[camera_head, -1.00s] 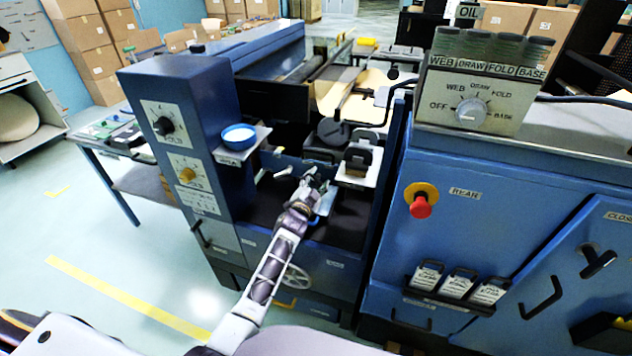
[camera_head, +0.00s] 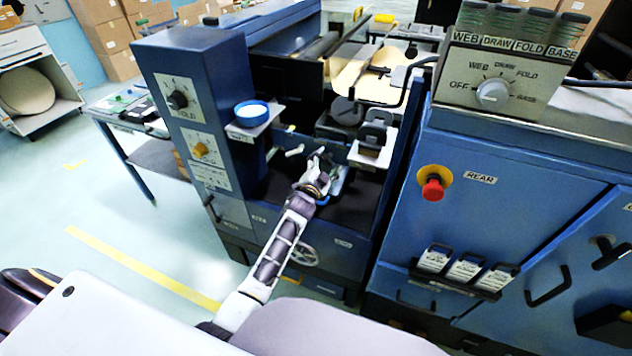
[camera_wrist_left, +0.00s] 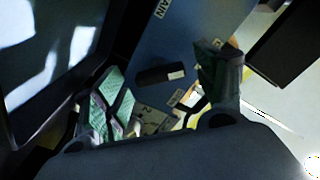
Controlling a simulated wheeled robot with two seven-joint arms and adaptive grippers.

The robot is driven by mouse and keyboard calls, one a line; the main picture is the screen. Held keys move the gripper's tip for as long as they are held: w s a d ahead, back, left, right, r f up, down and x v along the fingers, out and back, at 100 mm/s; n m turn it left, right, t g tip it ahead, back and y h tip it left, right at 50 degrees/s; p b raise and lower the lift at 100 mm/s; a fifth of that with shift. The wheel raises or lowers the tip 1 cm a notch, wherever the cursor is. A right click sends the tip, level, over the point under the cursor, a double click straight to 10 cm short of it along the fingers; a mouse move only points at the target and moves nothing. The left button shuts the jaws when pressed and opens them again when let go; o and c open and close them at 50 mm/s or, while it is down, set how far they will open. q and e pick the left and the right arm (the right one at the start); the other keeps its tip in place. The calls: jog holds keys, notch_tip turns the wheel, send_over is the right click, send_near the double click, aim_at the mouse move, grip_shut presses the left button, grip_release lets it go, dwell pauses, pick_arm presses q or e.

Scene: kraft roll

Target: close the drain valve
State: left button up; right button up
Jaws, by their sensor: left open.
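My left gripper (camera_head: 318,168) reaches into the dark recess in the front of the blue machine. In the left wrist view its two green-padded fingers (camera_wrist_left: 165,68) are spread apart with nothing held between them. A black bar-like handle (camera_wrist_left: 160,75) with a pale end lies on a blue panel beyond the fingers, apart from them. A partly cut-off label ending in "AIN" (camera_wrist_left: 160,8) is on the same panel. A pale lever (camera_head: 293,152) shows just left of the gripper in the head view. I cannot tell which part is the drain valve. My right gripper is out of view.
A blue-rimmed cup (camera_head: 251,112) stands on a small shelf left of the recess. Open floor is at left.

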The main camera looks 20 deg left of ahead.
pick_arm(q)
jog(key=shift+s+a, duration=0.2)
jog(key=shift+s, duration=5)
jog(key=shift+f, duration=0.1)
